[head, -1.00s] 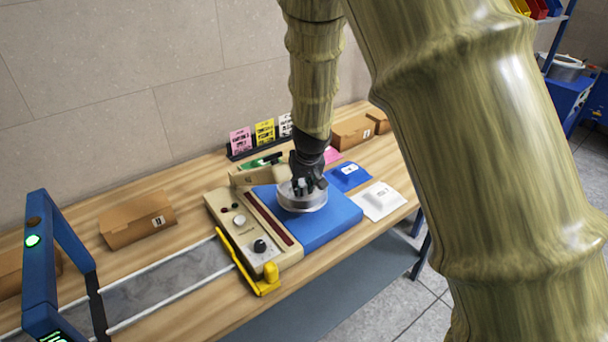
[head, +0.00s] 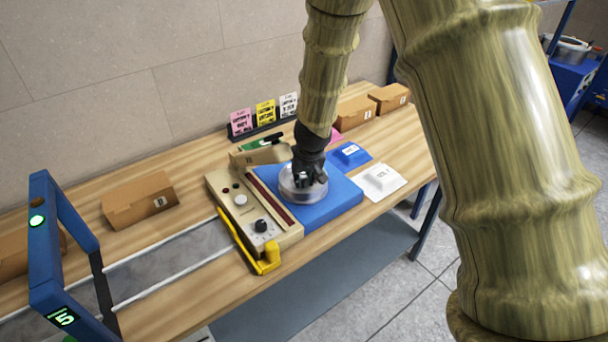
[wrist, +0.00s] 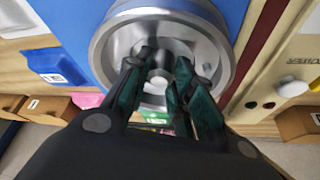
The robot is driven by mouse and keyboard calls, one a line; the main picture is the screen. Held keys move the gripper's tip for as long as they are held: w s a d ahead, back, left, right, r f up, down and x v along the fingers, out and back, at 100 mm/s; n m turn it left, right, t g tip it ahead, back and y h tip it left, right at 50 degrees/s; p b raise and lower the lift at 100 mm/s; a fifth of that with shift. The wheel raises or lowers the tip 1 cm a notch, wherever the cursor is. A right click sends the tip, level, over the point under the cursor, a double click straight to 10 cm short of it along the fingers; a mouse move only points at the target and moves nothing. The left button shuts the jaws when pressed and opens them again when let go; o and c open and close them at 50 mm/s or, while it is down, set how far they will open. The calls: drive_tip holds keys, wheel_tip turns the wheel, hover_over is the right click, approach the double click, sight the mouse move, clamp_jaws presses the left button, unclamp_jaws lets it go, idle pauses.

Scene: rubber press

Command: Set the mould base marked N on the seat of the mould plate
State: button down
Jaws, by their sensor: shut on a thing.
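A round silver metal piece (head: 296,194) is at the blue plate (head: 335,210) beside the beige control panel. I take it for the mould base; no letter N is readable on it. In the wrist view its wide rim (wrist: 105,50) and dished middle fill the top centre, with the blue plate (wrist: 65,15) behind. My gripper (head: 310,178) points down over its middle. In the wrist view the fingers (wrist: 160,70) close around its central part. I cannot tell whether its underside touches the plate, and any seat beneath it is hidden.
The beige panel (head: 222,190) with knobs and a yellow lever (head: 270,257) adjoins on the left. A blue labelled packet (head: 350,153) and a white one (head: 378,182) lie right. Cartons (head: 138,201), card signs (head: 265,113) and a blue frame (head: 45,250) stand around. Bare wood is at front.

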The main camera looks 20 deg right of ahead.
drive_tip(key=c, duration=1.7)
unclamp_jaws()
drive_tip(key=shift+f, duration=0.15)
drive_tip(key=o, duration=0.5)
drive_tip(key=shift+c, duration=0.2)
